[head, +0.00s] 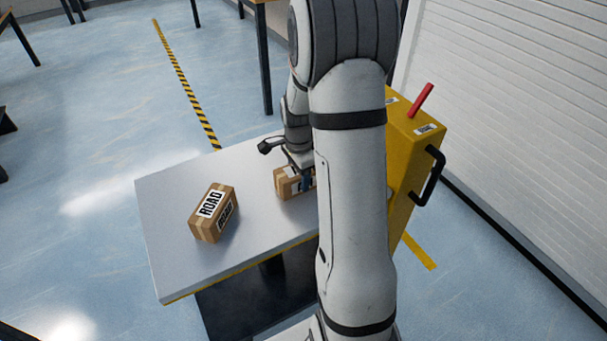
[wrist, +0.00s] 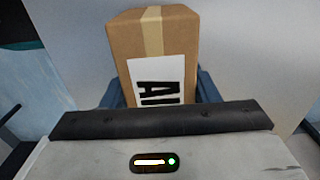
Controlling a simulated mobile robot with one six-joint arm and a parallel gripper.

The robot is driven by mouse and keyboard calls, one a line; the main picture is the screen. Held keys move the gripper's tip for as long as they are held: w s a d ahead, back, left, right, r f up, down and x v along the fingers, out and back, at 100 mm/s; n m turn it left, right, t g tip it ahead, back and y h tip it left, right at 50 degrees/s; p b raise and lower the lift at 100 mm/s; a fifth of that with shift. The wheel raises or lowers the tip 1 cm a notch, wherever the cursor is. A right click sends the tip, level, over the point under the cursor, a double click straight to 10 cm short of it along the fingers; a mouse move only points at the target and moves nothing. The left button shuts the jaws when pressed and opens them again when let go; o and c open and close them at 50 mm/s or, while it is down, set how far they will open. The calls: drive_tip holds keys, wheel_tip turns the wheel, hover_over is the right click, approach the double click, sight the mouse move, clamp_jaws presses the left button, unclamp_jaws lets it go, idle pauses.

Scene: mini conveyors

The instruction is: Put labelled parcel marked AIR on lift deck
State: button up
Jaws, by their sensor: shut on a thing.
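The parcel marked AIR (wrist: 158,45) is a brown cardboard box with pale tape and a white label; the lower part of the label is hidden by the gripper body in the wrist view. My gripper (wrist: 160,92) is shut on it, with a blue finger at each side. In the head view the parcel (head: 282,183) is partly behind my arm, at the right part of the grey lift deck (head: 165,200). My gripper (head: 305,182) shows there only in part. I cannot tell whether the parcel touches the deck.
A brown parcel marked ROAD (head: 207,222) stands on the left part of the deck. A yellow cabinet (head: 408,150) with a red lever and black handle is at the deck's right. The deck's front middle is clear. A white shutter (head: 510,100) is at the right.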

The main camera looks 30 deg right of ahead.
drive_tip(key=o, duration=1.2)
drive_tip(key=shift+f, duration=0.1)
